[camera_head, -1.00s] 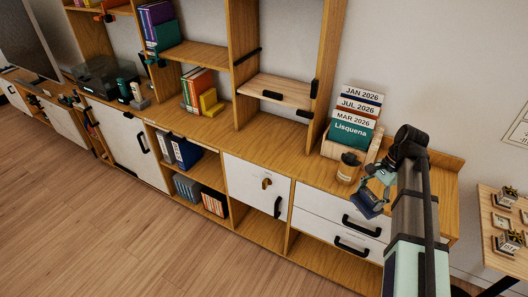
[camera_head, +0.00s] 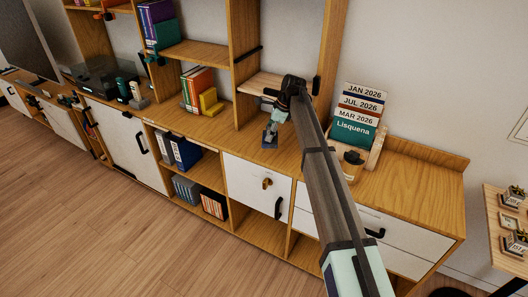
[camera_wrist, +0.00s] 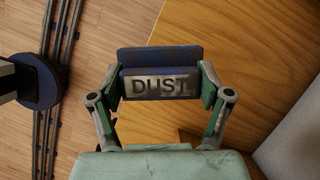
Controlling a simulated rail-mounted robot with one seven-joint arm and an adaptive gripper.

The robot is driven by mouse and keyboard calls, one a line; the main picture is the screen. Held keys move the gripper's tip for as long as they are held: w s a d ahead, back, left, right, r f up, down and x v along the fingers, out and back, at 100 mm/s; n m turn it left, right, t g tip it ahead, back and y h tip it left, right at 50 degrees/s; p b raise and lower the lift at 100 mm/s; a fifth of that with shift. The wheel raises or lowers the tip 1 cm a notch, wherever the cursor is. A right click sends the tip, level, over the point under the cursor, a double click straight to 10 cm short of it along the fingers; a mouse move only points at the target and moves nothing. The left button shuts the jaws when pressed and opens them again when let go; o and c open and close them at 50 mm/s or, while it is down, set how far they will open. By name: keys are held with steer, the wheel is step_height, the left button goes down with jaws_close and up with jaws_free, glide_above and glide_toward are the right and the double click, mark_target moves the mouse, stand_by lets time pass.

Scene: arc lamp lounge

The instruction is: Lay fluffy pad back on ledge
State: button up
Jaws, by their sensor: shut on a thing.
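The fluffy pad is a dark blue block with a grey plate marked "DUST" (camera_wrist: 160,56). My gripper (camera_wrist: 162,86) is shut on the pad, one finger at each side. In the head view, my gripper (camera_head: 277,121) holds the pad (camera_head: 269,140) over the wooden counter, in front of the open bay. I cannot tell from this angle whether the pad touches the counter. The wooden counter top (camera_head: 415,185) runs along the wall. A lighter wooden shelf (camera_head: 258,84) sits in the bay behind my gripper. Which surface is the ledge is not clear.
My arm crosses above the drawers. A rack of dated cards (camera_head: 361,105) and a small jar (camera_head: 352,165) stand right of it. Upright books (camera_head: 196,88) and a yellow block (camera_head: 211,102) stand to the left. The counter's right end is clear.

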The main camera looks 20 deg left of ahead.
steer(key=w+a+m+t, duration=0.2)
steer(key=w+a+m, duration=0.3)
steer(key=shift+d+f+p, duration=0.15)
steer(key=shift+f+p, duration=0.5)
steer(key=shift+f, duration=1.65)
steer(key=shift+d+f+p, duration=0.15)
steer(key=shift+f+p, duration=0.5)
steer(key=shift+f, duration=1.65)
steer(key=o, duration=1.1)
steer(key=shift+f, duration=0.15)
steer(key=shift+c, duration=0.2)
steer(key=b+v, duration=0.2)
steer(key=v, duration=1)
steer(key=shift+d+b, duration=0.15)
steer(key=shift+b, duration=0.15)
